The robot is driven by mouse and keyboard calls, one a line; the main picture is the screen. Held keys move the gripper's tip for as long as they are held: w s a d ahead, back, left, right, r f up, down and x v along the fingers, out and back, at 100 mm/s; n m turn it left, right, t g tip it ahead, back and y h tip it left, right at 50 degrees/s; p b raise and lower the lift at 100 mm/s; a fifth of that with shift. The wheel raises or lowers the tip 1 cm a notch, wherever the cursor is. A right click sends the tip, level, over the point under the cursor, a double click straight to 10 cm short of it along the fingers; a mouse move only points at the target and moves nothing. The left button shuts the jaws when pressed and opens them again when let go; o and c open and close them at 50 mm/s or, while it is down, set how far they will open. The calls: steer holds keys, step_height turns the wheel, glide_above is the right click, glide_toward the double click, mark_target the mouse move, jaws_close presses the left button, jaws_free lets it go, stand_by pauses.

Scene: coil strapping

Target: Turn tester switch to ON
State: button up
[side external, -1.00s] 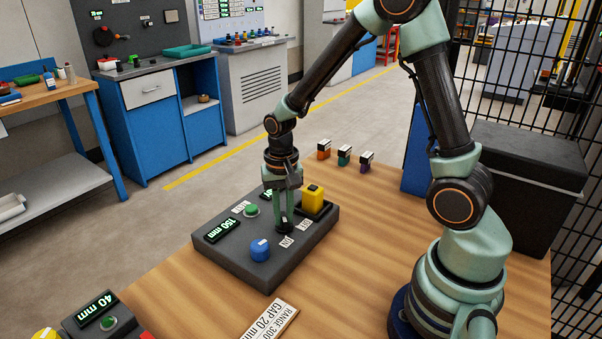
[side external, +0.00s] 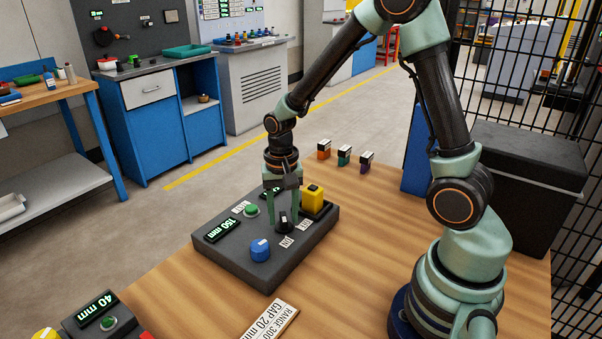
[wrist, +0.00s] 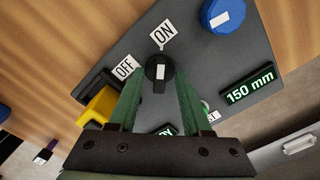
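The tester switch is a black knob (wrist: 158,70) with a white stripe, on the dark grey tester panel (wrist: 235,50). In the wrist view its narrow end points up toward the ON label (wrist: 163,33). The OFF label (wrist: 124,67) is to its left. In the side view the knob (side external: 283,225) is partly hidden by a finger. My gripper (wrist: 158,92) is open. Its green fingers stand apart on either side of the knob, and I cannot tell whether either touches it. It also shows from the side (side external: 285,219).
The panel also carries a blue knob (side external: 260,249), a green button (side external: 251,210), a yellow block (side external: 312,199) and a 150 mm display (side external: 221,230). Several small coloured blocks (side external: 344,155) stand behind it. A range card (side external: 268,319) lies on the bare wooden table in front.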

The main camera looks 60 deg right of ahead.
mark_target(284, 216)
steer(key=shift+r, duration=0.1)
step_height(284, 216, up, 12)
stand_by(0.5)
steer(key=s+a+r+n+t, duration=0.3)
steer(key=s+r+n+t, duration=0.2)
steer(key=s+n, duration=0.3)
steer(key=shift+r+n+t, duration=0.3)
steer(key=shift+r+n, duration=0.3)
